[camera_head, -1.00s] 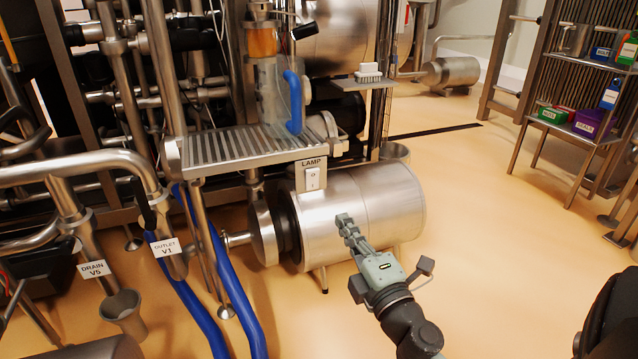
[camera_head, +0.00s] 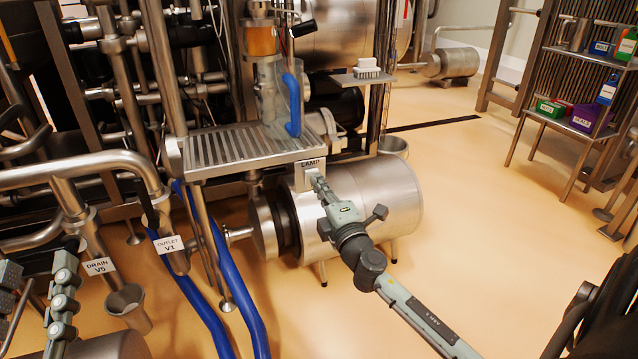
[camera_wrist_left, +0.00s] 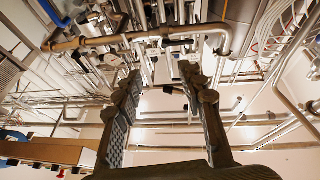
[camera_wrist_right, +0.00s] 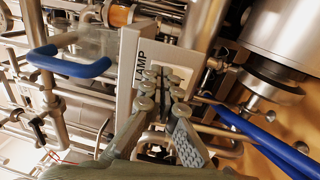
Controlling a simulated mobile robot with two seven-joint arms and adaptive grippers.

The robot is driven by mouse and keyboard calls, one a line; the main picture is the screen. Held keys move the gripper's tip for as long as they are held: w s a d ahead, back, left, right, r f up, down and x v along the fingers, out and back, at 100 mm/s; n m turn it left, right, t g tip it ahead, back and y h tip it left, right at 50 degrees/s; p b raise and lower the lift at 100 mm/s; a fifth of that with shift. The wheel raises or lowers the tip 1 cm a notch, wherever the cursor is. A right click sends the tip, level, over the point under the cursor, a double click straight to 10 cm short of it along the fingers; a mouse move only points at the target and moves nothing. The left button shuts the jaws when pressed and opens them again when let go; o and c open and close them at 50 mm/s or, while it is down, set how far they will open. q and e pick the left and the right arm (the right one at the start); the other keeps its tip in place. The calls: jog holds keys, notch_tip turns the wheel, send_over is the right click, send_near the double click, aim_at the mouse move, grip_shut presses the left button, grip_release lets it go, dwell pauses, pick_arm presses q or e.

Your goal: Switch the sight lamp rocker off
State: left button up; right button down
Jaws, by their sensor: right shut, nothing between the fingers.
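The LAMP plate (camera_head: 311,164) is fixed below the front edge of the slatted tray, above the steel drum. In the head view my right gripper (camera_head: 318,183) covers the rocker below the label. The right wrist view shows the pale LAMP plate (camera_wrist_right: 128,75) sideways, with the shut fingertips (camera_wrist_right: 165,79) in front of its switch area. The rocker's position is hidden by the fingers, and I cannot tell whether they touch it. My left gripper (camera_head: 38,268) is open and empty at the lower left; its spread fingers also show in the left wrist view (camera_wrist_left: 160,75).
The slatted tray (camera_head: 235,147) juts out just above the switch. The steel drum (camera_head: 375,200) lies behind and below my right gripper. Blue hoses (camera_head: 235,280) and the OUTLET V1 pipe stand to the left. Open floor (camera_head: 490,230) lies to the right.

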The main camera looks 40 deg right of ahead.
pick_arm(q)
jog(key=w+a+f+g+y+p, duration=0.1)
jog(key=a+f+g+y+p, duration=0.2)
jog(key=f, duration=1.2)
jog(key=a+g+y, duration=0.1)
jog(key=a+g, duration=0.2)
jog(key=g, duration=0.1)
jog(key=shift+w+a+f+g+y, duration=0.15)
jog(key=shift+a+f+g+y, duration=0.15)
jog(key=shift+y, duration=0.1)
pick_arm(e)
jog(key=shift+w+d+r+g, duration=0.1)
jog(key=shift+w+g, duration=0.2)
pick_arm(q)
jog(key=shift+r, duration=0.1)
jog(key=shift+s, duration=0.2)
